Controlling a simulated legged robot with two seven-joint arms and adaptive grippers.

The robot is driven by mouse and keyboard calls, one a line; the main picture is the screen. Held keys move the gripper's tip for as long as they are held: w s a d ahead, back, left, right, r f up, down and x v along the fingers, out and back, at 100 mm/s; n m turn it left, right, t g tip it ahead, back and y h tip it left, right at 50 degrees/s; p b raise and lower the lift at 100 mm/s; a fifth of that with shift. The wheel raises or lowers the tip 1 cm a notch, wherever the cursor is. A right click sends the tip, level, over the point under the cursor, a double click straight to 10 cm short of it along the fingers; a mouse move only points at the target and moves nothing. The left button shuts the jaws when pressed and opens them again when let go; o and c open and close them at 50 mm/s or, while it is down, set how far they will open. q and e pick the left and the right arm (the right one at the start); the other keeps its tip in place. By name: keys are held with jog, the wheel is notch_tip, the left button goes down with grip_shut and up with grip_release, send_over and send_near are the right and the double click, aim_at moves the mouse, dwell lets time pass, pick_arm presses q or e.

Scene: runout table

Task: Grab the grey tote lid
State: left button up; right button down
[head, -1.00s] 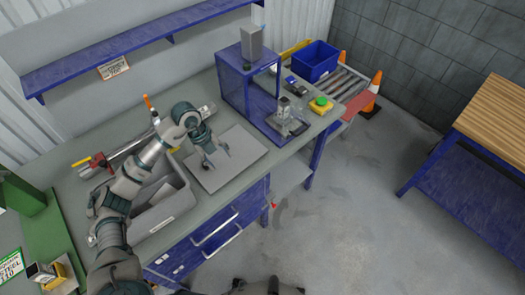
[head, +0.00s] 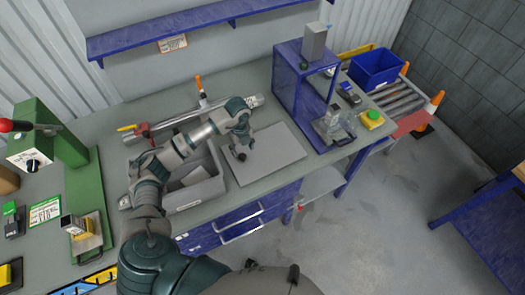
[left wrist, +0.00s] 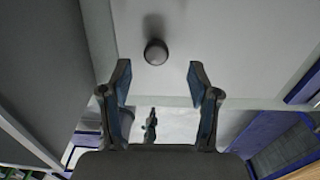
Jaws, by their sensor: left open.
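The grey tote lid (head: 280,150) is a flat light-grey panel lying on the bench, just right of the open grey tote (head: 206,190). In the left wrist view the lid (left wrist: 240,40) fills the upper middle and carries a dark round knob (left wrist: 156,52). My left gripper (head: 240,151) is over the left part of the lid. In the left wrist view its fingers (left wrist: 159,78) are spread on either side of the knob's line, with the knob a little beyond the tips and nothing between them. My right gripper is not in view.
A blue frame stand (head: 290,85) rises right of the lid. A metal bar with a red clamp (head: 143,131) lies behind the tote. A green press (head: 60,130) stands at left. A blue bin (head: 377,68) sits on rollers at far right.

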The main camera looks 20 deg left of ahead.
aim_at(242, 156)
pick_arm(q)
jog(key=shift+w+a+f, duration=0.15)
jog(key=shift+f, duration=0.6)
jog(key=f, duration=0.2)
jog(key=f+p, duration=0.1)
jog(key=f, duration=0.1)
jog(key=shift+s+d, duration=0.25)
jog(key=shift+s, duration=0.15)
jog(key=shift+w+f, duration=0.1)
jog(key=shift+f, duration=0.15)
jog(key=shift+a, duration=0.35)
jog(key=c, duration=0.7)
grip_shut()
